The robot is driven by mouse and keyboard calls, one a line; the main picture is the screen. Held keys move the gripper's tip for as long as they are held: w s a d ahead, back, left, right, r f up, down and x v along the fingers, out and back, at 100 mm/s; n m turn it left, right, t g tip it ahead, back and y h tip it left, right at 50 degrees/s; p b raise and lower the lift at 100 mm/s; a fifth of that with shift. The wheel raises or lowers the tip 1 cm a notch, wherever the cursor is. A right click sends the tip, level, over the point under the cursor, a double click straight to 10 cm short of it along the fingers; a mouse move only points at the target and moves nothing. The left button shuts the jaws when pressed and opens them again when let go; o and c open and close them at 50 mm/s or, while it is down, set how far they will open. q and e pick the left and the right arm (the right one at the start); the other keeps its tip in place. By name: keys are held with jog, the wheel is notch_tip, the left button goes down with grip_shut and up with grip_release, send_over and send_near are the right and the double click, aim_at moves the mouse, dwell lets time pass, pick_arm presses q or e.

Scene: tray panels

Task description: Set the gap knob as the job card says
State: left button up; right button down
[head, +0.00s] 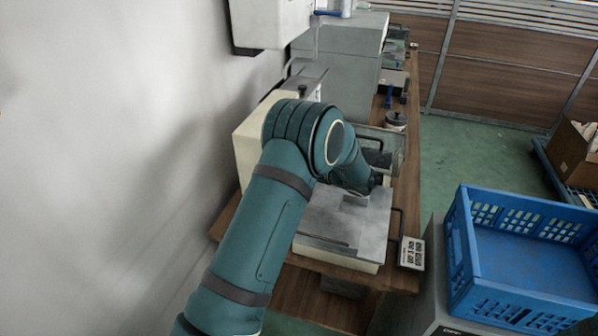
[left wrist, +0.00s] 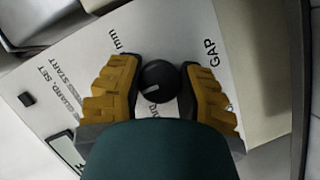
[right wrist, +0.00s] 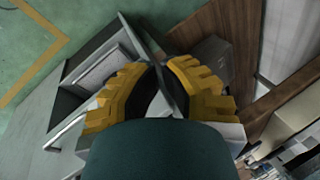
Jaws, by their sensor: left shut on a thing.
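The gap knob (left wrist: 158,82) is round and black with a short white pointer mark, on a pale panel (left wrist: 75,75) in the left wrist view. Printed words beside it include GAP and mm. My left gripper (left wrist: 160,80) has its two yellow fingers on opposite sides of the knob, shut on it. The scale is partly hidden by my fingers, so the setting is unclear. In the head view my left arm hides the knob. My right gripper (right wrist: 165,70) looks shut and empty.
A blue crate (head: 525,211) stands on a grey cabinet at the right. A pale machine with a grey metal top (head: 345,225) sits on the wooden bench (head: 310,285). A wall is close on the left. Green floor (head: 475,140) is open beyond the crate.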

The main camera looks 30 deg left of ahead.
pick_arm(q)
jog(key=n+b, duration=0.2)
jog(key=b, duration=0.1)
jog(key=shift+a+f+t+y, duration=0.1)
jog(key=shift+f+t+y, duration=0.15)
jog(key=shift+t+y, duration=0.15)
jog(key=shift+n+y+b, duration=0.4)
jog(key=shift+n+b, duration=0.25)
jog(key=shift+n, duration=0.25)
jog(key=shift+r+n+y, duration=0.2)
jog(key=shift+n+y, duration=0.3)
jog(key=shift+n, duration=0.7)
jog(key=shift+r+n+y, duration=0.1)
jog(key=shift+n+y, duration=0.35)
jog(key=shift+n, duration=0.9)
jog(key=shift+r+n+y, duration=0.1)
jog(key=shift+n+y, duration=0.35)
jog(key=shift+n, duration=0.9)
jog(key=o, duration=1.2)
jog(key=shift+a, duration=0.1)
jog(key=shift+f, duration=0.1)
